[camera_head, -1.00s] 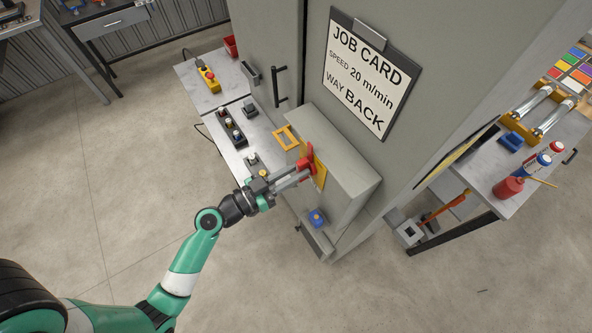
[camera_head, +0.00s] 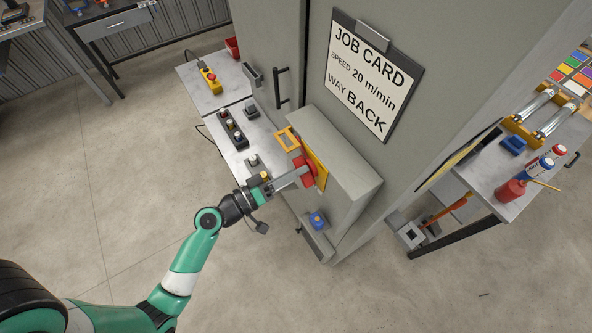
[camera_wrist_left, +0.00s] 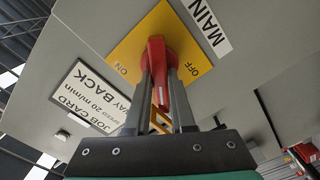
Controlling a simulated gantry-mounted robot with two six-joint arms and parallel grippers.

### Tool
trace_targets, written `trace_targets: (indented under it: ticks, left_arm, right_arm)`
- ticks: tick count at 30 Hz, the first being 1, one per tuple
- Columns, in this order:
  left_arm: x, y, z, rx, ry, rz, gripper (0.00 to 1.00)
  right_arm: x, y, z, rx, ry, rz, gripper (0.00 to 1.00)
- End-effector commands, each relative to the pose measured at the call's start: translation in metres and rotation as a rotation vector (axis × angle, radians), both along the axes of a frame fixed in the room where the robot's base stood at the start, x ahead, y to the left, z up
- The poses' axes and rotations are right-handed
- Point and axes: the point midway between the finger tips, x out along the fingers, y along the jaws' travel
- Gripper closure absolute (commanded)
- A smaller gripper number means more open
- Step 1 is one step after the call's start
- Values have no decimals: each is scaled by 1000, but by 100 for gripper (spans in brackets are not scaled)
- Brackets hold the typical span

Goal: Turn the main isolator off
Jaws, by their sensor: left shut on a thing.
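The red isolator handle (camera_head: 307,172) sits on a yellow plate (camera_head: 317,164) on the side of the grey cabinet box. My left gripper (camera_head: 298,177) is shut on it. In the left wrist view, the two dark fingers of the left gripper (camera_wrist_left: 158,82) stand on either side of the red handle (camera_wrist_left: 156,56). The yellow plate (camera_wrist_left: 126,46) there reads ON at the left and OFF at the right, with a MAIN label (camera_wrist_left: 208,22) beside it. The handle lies between the two words in that view; its exact setting is hard to tell. My right gripper is not in view.
An orange-yellow frame (camera_head: 287,139) and a blue knob (camera_head: 317,220) are close to the handle. A bench with push buttons (camera_head: 233,130) stands left of the cabinet. A job card (camera_head: 372,80) hangs on the cabinet door. Floor in front is clear.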

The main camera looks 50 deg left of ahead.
Motion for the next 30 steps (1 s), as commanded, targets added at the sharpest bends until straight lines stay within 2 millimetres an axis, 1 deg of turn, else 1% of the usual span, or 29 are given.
trace_targets:
  ticks: [9, 15, 21, 30]
  left_arm:
    - [0, 1, -2, -295, 34, 1, 100]
    - [0, 2, -3, -450, 51, 1, 100]
    - [0, 2, -4, -560, 64, 1, 100]
    - [0, 2, -5, -630, 71, 1, 100]
  right_arm:
    - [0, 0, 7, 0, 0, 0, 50]
    - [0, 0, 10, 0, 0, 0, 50]
    - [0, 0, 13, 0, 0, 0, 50]
    - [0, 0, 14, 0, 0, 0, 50]
